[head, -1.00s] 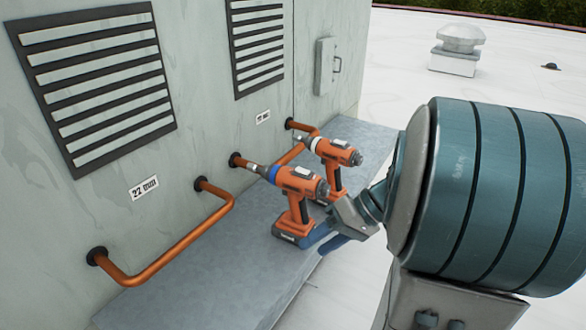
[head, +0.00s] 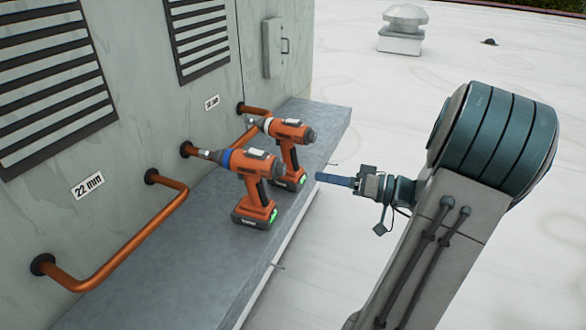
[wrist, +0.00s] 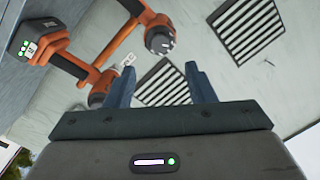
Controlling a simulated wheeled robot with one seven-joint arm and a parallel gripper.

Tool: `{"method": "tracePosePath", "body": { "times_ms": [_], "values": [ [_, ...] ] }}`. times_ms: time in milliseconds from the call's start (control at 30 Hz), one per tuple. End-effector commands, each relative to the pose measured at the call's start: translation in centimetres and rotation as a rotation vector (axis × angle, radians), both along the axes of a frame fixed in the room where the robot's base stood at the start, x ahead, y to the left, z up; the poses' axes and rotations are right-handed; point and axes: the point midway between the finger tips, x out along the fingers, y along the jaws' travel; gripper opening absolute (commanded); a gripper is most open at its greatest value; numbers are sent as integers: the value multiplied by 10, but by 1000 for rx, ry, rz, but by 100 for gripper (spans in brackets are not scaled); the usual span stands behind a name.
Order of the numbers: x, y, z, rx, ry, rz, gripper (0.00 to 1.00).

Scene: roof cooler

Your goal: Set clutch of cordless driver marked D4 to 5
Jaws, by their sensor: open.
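Two orange cordless drivers stand upright on the grey ledge (head: 185,235). The nearer driver (head: 257,190) has a blue collar (head: 226,158); the farther driver (head: 289,150) has a pale collar (head: 267,125). No D4 mark or clutch number is readable. My gripper (head: 322,178) is right of both drivers, apart from them, over the ledge's outer edge. In the wrist view its two blue-grey fingers (wrist: 160,85) are spread with nothing between them. Both drivers show there, one driver (wrist: 98,60) upper left of the fingers; which is which I cannot tell.
Copper pipes (head: 130,240) stick out of the cabinet wall (head: 120,150) behind the ledge, with a "22 mm" label (head: 88,185). Louvred vents (head: 198,40) and a small box (head: 271,48) are on the wall. The white roof (head: 400,110) to the right is open.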

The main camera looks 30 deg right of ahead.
Motion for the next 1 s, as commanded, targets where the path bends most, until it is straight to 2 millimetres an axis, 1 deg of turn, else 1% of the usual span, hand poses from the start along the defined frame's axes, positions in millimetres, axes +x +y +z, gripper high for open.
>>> {"method": "tracePosePath", "body": {
  "times_ms": [33,200,400,600,833,867,900,967,1000],
  "values": [
    [8,9,3,2,1,4,49],
    [34,33,2,3,1,4,49],
    [56,52,1,1,2,2,49],
    [64,59,0,-1,2,0,49],
    [64,60,0,-1,2,0,49],
    [64,60,0,-1,2,0,47],
    [64,60,0,-1,2,0,36],
    [64,60,0,-1,2,0,19],
    [64,60,0,-1,2,0,8]
  ]
}}
